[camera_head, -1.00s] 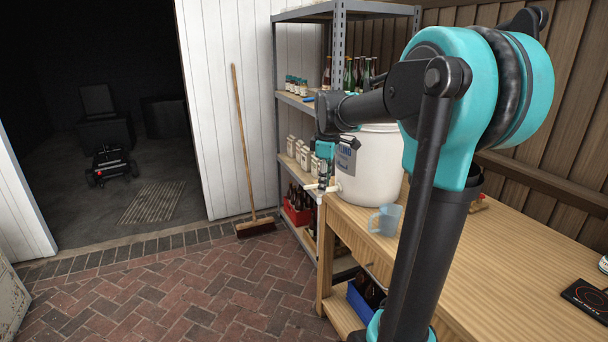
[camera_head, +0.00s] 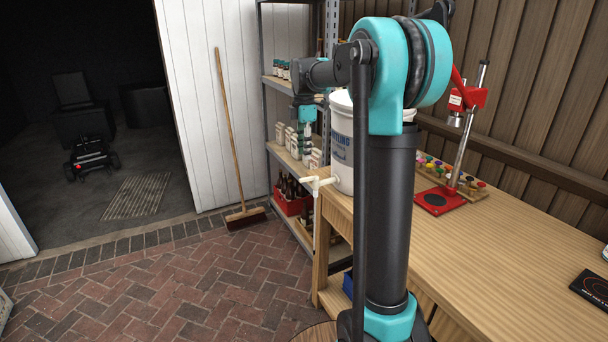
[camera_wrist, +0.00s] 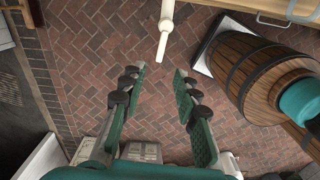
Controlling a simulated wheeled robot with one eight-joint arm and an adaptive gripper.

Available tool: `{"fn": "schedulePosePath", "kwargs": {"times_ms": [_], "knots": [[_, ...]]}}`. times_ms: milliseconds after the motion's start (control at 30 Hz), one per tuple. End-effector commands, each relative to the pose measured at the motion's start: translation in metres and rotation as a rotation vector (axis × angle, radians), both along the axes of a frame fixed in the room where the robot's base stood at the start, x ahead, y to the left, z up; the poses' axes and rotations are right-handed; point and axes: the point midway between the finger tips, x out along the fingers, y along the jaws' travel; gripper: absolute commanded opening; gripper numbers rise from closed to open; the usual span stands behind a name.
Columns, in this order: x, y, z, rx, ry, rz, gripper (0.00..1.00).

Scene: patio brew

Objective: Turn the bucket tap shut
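The white bucket (camera_head: 342,150) stands on the wooden bench's left end, partly hidden behind my arm. Its white tap (camera_head: 320,182) sticks out past the bench edge, with a pale tube hanging below. I cannot tell whether the tap is open or shut. My gripper (camera_head: 307,130) is above and slightly left of the tap, apart from it. In the wrist view my gripper (camera_wrist: 160,73) has its two fingers spread with nothing between them. A white tap part (camera_wrist: 166,28) shows there beyond the fingertips.
A wooden barrel (camera_wrist: 245,65) stands on the brick floor near the bench. A metal shelf (camera_head: 283,157) with bottles and a red crate (camera_head: 290,204) is behind the tap. A broom (camera_head: 232,140) leans on the white wall. A red bottle capper (camera_head: 440,199) stands on the bench (camera_head: 490,250).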

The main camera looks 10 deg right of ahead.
Motion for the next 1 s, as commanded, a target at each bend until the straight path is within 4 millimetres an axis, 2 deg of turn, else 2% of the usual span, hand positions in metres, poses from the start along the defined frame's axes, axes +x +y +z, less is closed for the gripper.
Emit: {"fn": "schedulePosePath", "kwargs": {"times_ms": [100, 300, 500, 900, 933, 1000], "knots": [[0.000, 0.000, -0.025, 0.000, 0.000, 0.000, 0.31], [0.000, 0.000, -0.061, 0.000, 0.000, -0.001, 0.31], [0.000, 0.000, -0.085, 0.000, 0.000, -0.001, 0.31], [0.000, 0.000, -0.093, 0.000, 0.000, -0.001, 0.31], [0.000, 0.000, -0.093, 0.000, 0.000, -0.001, 0.30], [0.000, 0.000, -0.092, 0.000, 0.000, -0.001, 0.21]]}}
